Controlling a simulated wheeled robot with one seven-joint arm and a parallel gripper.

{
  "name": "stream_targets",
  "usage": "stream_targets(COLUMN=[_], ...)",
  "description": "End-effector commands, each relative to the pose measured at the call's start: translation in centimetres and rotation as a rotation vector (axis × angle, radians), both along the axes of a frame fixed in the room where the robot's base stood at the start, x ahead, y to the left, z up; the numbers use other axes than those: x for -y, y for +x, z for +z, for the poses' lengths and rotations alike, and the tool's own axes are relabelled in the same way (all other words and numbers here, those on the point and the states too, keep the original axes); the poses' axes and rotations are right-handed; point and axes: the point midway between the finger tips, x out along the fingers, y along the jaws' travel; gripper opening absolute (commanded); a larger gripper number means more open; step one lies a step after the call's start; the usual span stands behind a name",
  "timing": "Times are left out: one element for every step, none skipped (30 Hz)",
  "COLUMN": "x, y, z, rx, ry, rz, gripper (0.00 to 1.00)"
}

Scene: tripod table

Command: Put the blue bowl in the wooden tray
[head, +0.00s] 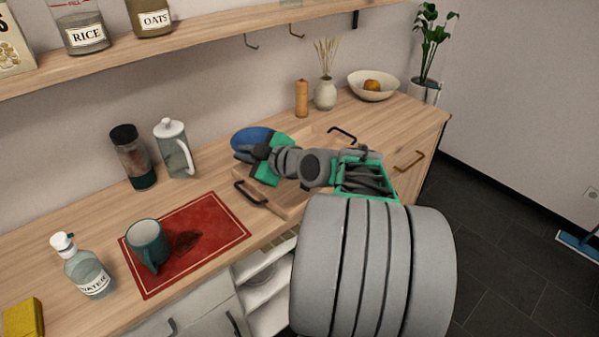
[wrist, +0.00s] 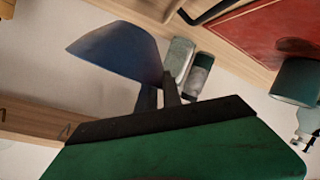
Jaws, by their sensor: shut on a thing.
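The blue bowl (head: 251,138) is held by my gripper (head: 258,154), which is shut on its rim. In the wrist view the blue bowl (wrist: 112,50) tilts away from the fingertips (wrist: 160,84). The wooden tray (head: 284,206) sits on the counter and has two black handles. My arm hides much of its middle. In the head view the bowl appears at the tray's back left edge; I cannot tell its exact height above the tray.
A glass jug (head: 175,150) and a dark-lidded jar (head: 133,158) stand left of the bowl. A teal mug (head: 147,243) is on a red mat (head: 215,225). A pepper mill (head: 301,98), vase (head: 325,95) and cream bowl (head: 372,84) stand behind. A shelf (head: 210,32) runs above.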

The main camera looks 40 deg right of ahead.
Motion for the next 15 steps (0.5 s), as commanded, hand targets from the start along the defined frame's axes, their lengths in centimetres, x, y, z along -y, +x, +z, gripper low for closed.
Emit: stream_targets(x=[3.5,5.2,7.3,8.9,10.3,12.0,13.1,14.0,15.0,15.6,16.0,16.5,16.7,16.9,17.0], y=[-1.2,-2.0,-3.4,-4.5,-5.7,-7.3,-8.5,-9.7,-11.0,-11.9,-12.6,-13.4,-13.9,-14.0,-14.0], z=[0.3,0.9,1.5,2.0,2.4,2.8,3.1,3.3,3.6,3.8,4.0,4.1,4.2,4.2,4.2], rx=[0.000,-0.001,-0.005,-0.006,-0.008,-0.011,-0.013,-0.014,-0.016,-0.017,-0.018,-0.020,-0.019,-0.019,-0.019], ry=[-0.008,-0.010,-0.012,-0.014,-0.015,-0.016,-0.017,-0.019,-0.020,-0.020,-0.022,-0.021,-0.022,-0.022,-0.022], rz=[-0.032,-0.042,-0.056,-0.065,-0.073,-0.086,-0.093,-0.100,-0.108,-0.112,-0.117,-0.121,-0.123,-0.123,-0.123], gripper=[0.00,0.00,0.00,0.00,0.00,0.00,0.00,0.00,0.00,0.00,0.00,0.00,0.00,0.00,0.00])
